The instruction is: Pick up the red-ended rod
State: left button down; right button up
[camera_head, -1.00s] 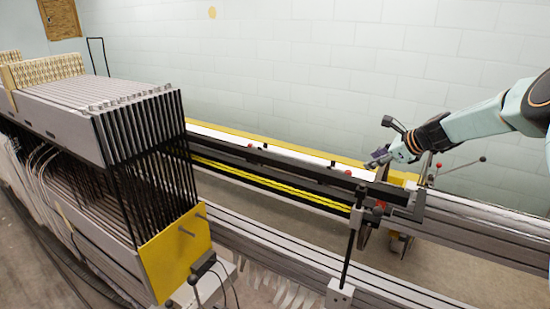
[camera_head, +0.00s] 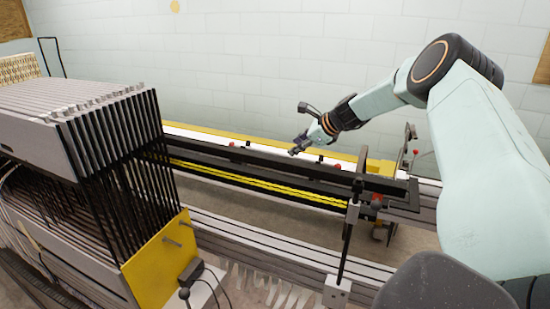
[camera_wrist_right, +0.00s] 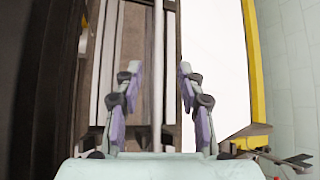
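My right gripper (camera_head: 297,148) is above the long black rail at the back of the machine. In the right wrist view my right gripper (camera_wrist_right: 159,72) is open, its two purple-padded fingers apart. A thin grey bar (camera_wrist_right: 158,65) runs lengthwise in line with the gap between them; I cannot tell whether it is the rod or how far below it lies. Small red ends show in the head view, one on the rail (camera_head: 338,167) right of the gripper and one lower by the clamp post (camera_head: 376,197). Which belongs to the rod is unclear. My left gripper is not in view.
A block of grey frames with black bars (camera_head: 80,115) and a yellow end plate (camera_head: 158,262) fills the left. Yellow strands (camera_head: 260,184) run along the rail. An upright black post (camera_head: 348,235) stands in front. A pale wall (camera_head: 280,60) is behind.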

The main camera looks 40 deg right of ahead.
aim_at(287, 156)
jog(key=x, duration=0.2)
jog(key=b+x, duration=0.1)
jog(key=x, duration=0.1)
jog(key=b+x, duration=0.1)
jog(key=x, duration=0.1)
jog(key=shift+s+f, duration=0.25)
jog(key=shift+f, duration=0.1)
jog(key=shift+w+a+r, duration=0.1)
jog(key=shift+w+a, duration=0.05)
jog(key=shift+a, duration=0.1)
jog(key=shift+c, duration=0.5)
jog(key=shift+d, duration=0.2)
jog(key=c, duration=0.4)
grip_shut()
jog(key=shift+a, duration=0.2)
jog(key=shift+d, duration=0.1)
